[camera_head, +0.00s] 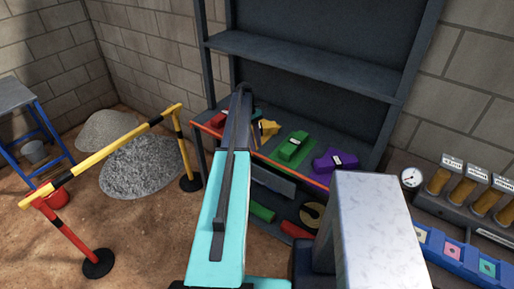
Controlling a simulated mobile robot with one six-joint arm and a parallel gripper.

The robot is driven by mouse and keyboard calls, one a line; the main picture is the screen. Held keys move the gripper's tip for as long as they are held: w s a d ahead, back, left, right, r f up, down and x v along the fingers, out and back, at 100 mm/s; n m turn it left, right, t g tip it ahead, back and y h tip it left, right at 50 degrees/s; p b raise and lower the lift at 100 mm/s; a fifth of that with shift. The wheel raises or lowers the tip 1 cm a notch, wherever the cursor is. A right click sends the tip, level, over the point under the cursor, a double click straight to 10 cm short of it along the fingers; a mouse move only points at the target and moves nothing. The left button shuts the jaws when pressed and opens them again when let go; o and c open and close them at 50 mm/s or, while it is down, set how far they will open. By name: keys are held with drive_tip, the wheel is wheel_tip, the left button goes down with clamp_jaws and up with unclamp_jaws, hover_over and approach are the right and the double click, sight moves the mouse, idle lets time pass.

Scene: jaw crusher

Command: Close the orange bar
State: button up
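An orange strip (318,183) runs along the front edge of the dark shelf's worktop. Its middle is partly hidden behind my arm, and I cannot tell whether it is a separate movable bar. A yellow and black barrier bar (125,136) spans two posts at the left, one red and black (72,235) and one yellow and black (179,135). It rests high, tilted in the picture, and I see no pure orange bar on it. My cyan arm reaches up the middle, in front of the shelf. My gripper's fingers cannot be made out.
The worktop holds a green item (292,148) and a purple item (335,161). Grey gravel piles (140,166) lie behind the barrier. A blue stand (28,115) is at the left edge. A gauge (411,178) and blue button panel (452,250) are at the right. Sandy floor is open at lower left.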

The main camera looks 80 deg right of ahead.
drive_tip(key=shift+v, duration=1)
drive_tip(key=shift+a, duration=0.1)
